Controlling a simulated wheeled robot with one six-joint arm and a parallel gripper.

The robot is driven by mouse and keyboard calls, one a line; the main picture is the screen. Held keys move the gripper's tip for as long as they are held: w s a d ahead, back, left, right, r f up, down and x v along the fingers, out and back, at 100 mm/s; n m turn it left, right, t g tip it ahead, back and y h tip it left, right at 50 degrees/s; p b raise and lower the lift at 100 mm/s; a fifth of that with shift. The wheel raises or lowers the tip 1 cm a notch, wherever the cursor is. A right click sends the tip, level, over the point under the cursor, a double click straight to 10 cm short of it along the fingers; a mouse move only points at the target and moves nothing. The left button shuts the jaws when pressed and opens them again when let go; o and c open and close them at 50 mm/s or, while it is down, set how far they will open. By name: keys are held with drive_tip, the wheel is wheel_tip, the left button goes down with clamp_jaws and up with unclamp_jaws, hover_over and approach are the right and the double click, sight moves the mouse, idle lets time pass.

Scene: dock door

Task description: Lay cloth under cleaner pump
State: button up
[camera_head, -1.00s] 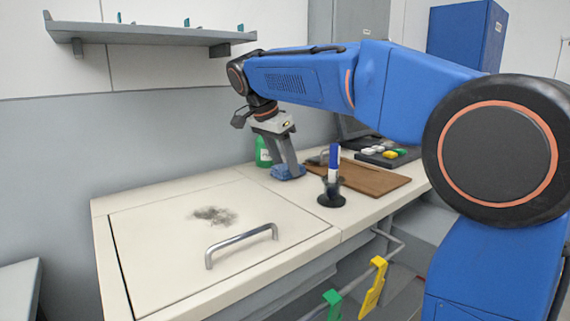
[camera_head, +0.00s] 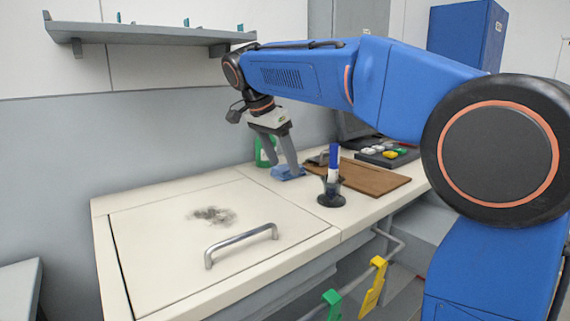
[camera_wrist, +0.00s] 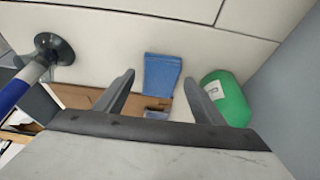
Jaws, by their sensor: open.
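The blue cloth (camera_head: 284,174) lies on the white counter, apart from the green cleaner bottle (camera_head: 262,153), which stands behind it to the left. In the wrist view the cloth (camera_wrist: 161,75) looks like a flat rectangle between and beyond my fingertips. The bottle (camera_wrist: 227,97) lies to its right there, with a clear gap of counter between them. My gripper (camera_head: 283,171) is open, its fingers spread above or around the cloth; I cannot tell whether they touch it. The bottle's upper part is hidden by my gripper in the head view.
A black holder (camera_head: 331,195) with a blue-and-white marker stands right of the cloth. A brown board (camera_head: 372,179) lies behind it, near a button panel (camera_head: 388,155). A hatch with a metal handle (camera_head: 240,244) and a dark smudge (camera_head: 212,215) fills the left counter. A shelf (camera_head: 150,35) hangs above.

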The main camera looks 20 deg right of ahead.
drive_tip(key=s+a, duration=0.1)
drive_tip(key=a, duration=0.2)
drive_tip(key=s+a, duration=0.2)
drive_tip(key=a, duration=0.2)
drive_tip(key=s+a, duration=0.1)
drive_tip(key=a, duration=0.2)
drive_tip(key=shift+s+a, duration=0.15)
drive_tip(key=shift+a, duration=0.1)
drive_tip(key=shift+s, duration=0.1)
